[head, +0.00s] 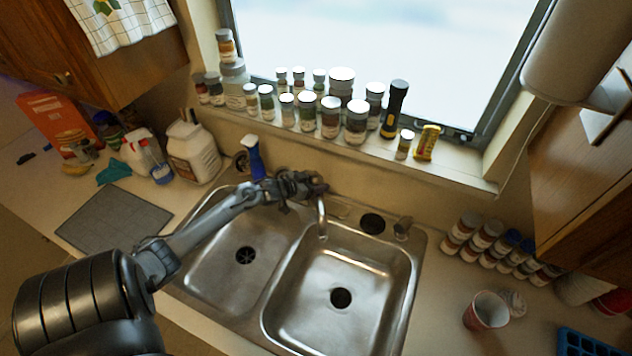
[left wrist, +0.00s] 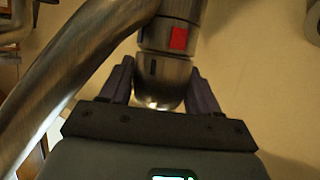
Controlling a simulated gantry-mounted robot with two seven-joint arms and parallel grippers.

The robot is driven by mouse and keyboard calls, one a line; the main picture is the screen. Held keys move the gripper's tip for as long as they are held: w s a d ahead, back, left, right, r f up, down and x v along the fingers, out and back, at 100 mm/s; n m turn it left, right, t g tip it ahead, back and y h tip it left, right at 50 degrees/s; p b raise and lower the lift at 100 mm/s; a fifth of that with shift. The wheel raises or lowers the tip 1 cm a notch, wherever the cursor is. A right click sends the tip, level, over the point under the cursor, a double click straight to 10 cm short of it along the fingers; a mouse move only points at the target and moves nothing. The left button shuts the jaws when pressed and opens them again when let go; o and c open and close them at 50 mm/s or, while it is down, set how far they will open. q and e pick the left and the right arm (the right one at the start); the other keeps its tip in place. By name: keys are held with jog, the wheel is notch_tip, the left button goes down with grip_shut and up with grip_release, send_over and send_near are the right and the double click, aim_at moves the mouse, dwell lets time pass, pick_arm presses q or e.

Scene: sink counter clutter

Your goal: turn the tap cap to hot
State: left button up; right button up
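The tap's cap (left wrist: 165,80) is a rounded metal knob with a thin dark mark on its side. Above it, the metal collar (left wrist: 158,36) carries a red square on the right and a small blue mark on the left. The cap's dark mark lies between the two, nearer the blue. My left gripper (left wrist: 162,85) has one dark finger on each side of the cap, with no clear gap, and looks shut on it. In the head view, my left gripper (head: 305,186) reaches the tap behind the sink and hides its cap. The spout (head: 322,218) shows below. My right gripper is not in view.
The double sink (head: 262,272) lies below the tap. Several jars (head: 330,118) and a flashlight (head: 394,108) line the sill. A cup (head: 485,310) stands at the right; both basins look empty.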

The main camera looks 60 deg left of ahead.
pick_arm(q)
jog(key=shift+c, duration=1)
jog(key=m+h+b, duration=0.2)
jog(key=shift+a+f+h, duration=0.1)
jog(key=shift+f+h, duration=0.05)
jog(key=shift+h, duration=0.25)
jog(key=m+g+h+b, duration=0.1)
jog(key=m+h+b, duration=0.2)
jog(key=b, duration=0.2)
jog(key=shift+f+m+h+b, duration=0.1)
jog(key=shift+m+h+b, duration=0.2)
jog(key=shift+b, duration=0.05)
jog(key=shift+r+m+g+h+b, duration=0.25)
jog(key=shift+m+h+b, duration=0.25)
jog(key=shift+b, duration=0.35)
jog(key=o, duration=0.7)
